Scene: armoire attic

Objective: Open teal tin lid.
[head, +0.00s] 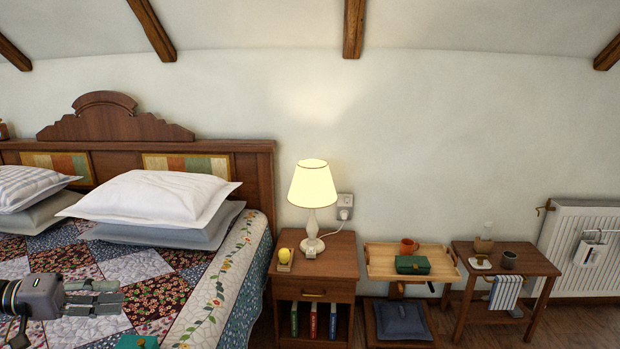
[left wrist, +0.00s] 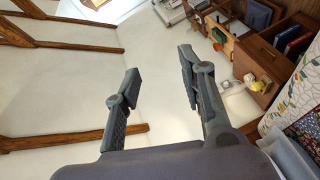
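A dark teal-green box (head: 412,265) with a small clasp on its front sits on the wooden tray stand, and its lid looks closed. A second teal thing (head: 137,342) lies at the bottom edge of the head view, over the bed, mostly cut off; I cannot tell whether it is a tin. My left gripper (head: 108,298) is over the bed at the lower left, to the upper left of this second thing and far from the box. In the left wrist view its fingers (left wrist: 158,64) are apart with nothing between them. My right gripper is not in view.
A nightstand (head: 330,262) with a lit lamp (head: 312,190) and a yellow ball (head: 284,256) stands beside the bed (head: 225,262). The tray stand (head: 381,262) also holds an orange mug (head: 408,246). A side table (head: 535,262) and a radiator (head: 567,245) are at the right.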

